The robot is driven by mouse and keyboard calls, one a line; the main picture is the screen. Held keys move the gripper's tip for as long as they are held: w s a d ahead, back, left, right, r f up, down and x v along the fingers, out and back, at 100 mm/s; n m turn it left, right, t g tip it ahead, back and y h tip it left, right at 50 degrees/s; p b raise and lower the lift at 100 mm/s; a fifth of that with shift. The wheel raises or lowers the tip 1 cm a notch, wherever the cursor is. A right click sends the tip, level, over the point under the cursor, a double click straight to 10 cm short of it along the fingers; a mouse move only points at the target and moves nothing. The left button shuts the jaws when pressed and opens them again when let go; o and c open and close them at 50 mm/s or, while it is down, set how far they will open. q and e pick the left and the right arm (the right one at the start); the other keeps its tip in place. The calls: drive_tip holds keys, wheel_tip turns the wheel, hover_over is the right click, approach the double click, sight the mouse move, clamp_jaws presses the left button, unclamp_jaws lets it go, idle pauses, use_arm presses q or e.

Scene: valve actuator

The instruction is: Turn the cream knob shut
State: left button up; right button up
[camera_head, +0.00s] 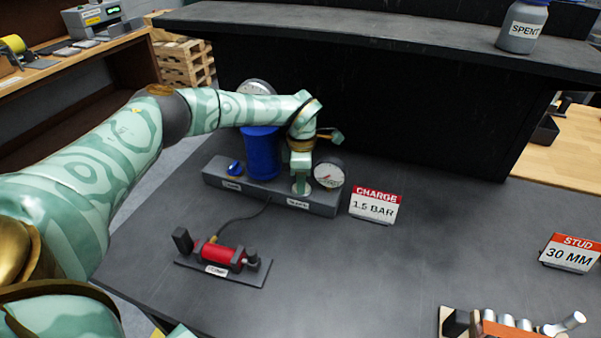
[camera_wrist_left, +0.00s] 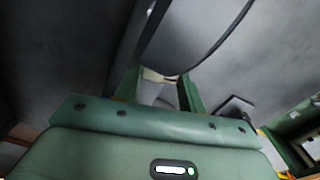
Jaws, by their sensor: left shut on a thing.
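The cream knob (camera_wrist_left: 158,76) shows as a small pale piece between the fingers in the left wrist view. My left gripper (camera_head: 301,186) is shut on it from above, at the right part of a grey manifold block (camera_head: 226,187); its fingers also show in the wrist view (camera_wrist_left: 163,92). In the head view the fingers hide most of the knob, and I cannot tell its turn angle. A round white gauge (camera_head: 329,175) stands just right of the gripper. A blue knob (camera_head: 235,167) sits at the block's left. My right gripper is not in view.
A blue cylinder (camera_head: 262,153) rises from the block behind my gripper. A hose leads to a red actuator (camera_head: 222,254) in front. A CHARGE 1.5 BAR sign (camera_head: 375,205) stands to the right. The table's middle is clear. A dark shelf (camera_head: 380,35) overhangs the back.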

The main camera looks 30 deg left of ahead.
use_arm(q)
drive_tip(key=shift+r+m+p, duration=0.1)
drive_tip(key=shift+m+p, duration=0.5)
drive_tip(key=shift+m, duration=1)
drive_tip(key=o, duration=1)
wheel_tip(320, 180, up, 16)
drive_tip(key=p, duration=0.2)
drive_tip(key=shift+r+p, duration=0.1)
drive_tip(key=shift+p, duration=0.25)
